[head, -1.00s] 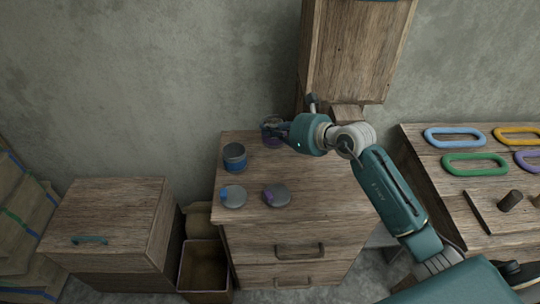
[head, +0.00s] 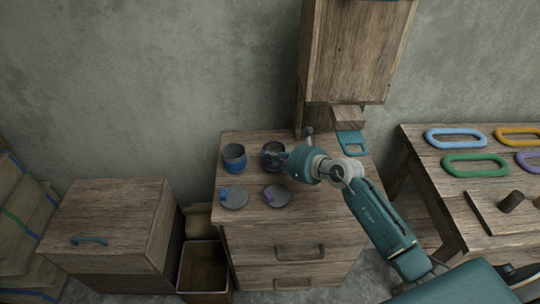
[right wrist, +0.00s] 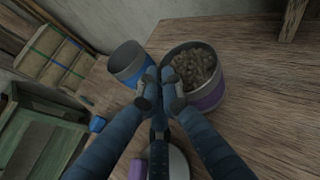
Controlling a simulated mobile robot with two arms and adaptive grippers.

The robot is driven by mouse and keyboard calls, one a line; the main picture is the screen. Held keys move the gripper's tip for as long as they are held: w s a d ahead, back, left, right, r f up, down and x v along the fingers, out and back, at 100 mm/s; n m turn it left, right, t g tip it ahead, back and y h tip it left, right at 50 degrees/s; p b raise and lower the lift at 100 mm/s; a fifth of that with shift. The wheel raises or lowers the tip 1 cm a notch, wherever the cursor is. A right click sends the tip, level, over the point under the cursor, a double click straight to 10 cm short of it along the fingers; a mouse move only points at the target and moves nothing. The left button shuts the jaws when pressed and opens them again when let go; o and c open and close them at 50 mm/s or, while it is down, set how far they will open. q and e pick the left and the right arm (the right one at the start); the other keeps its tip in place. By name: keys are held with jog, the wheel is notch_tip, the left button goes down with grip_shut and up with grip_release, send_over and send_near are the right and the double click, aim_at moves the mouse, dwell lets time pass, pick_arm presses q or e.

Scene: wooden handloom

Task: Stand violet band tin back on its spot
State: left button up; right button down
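The violet band tin (head: 272,148) is upright at the dresser top, right of the blue band tin (head: 234,160). In the right wrist view the violet band tin (right wrist: 206,92) is open and full of small brown pieces. My right gripper (head: 286,156) is at its side; in the right wrist view its fingertips (right wrist: 161,90) are close together at the tin's near-left rim and look shut on its wall. The fingers hide part of that rim. I cannot tell whether the tin's base touches the wood. My left gripper is not in view.
Two grey lids, one with a blue tab (head: 233,197) and one with a violet tab (head: 277,196), lie in front of the tins. A teal slotted plate (head: 351,143) lies at the back right, below a wooden cabinet (head: 355,50). The dresser's front right (head: 325,215) is clear.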

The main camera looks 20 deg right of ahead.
jog(key=shift+f, duration=0.2)
jog(key=c, duration=1.9)
grip_release()
jog(key=shift+c, duration=0.2)
jog(key=shift+r, duration=0.15)
jog(key=shift+s+d+r, duration=0.1)
jog(key=v, duration=1.1)
jog(key=shift+s+r, duration=0.2)
jog(key=shift+s, duration=0.1)
jog(key=shift+d, duration=0.1)
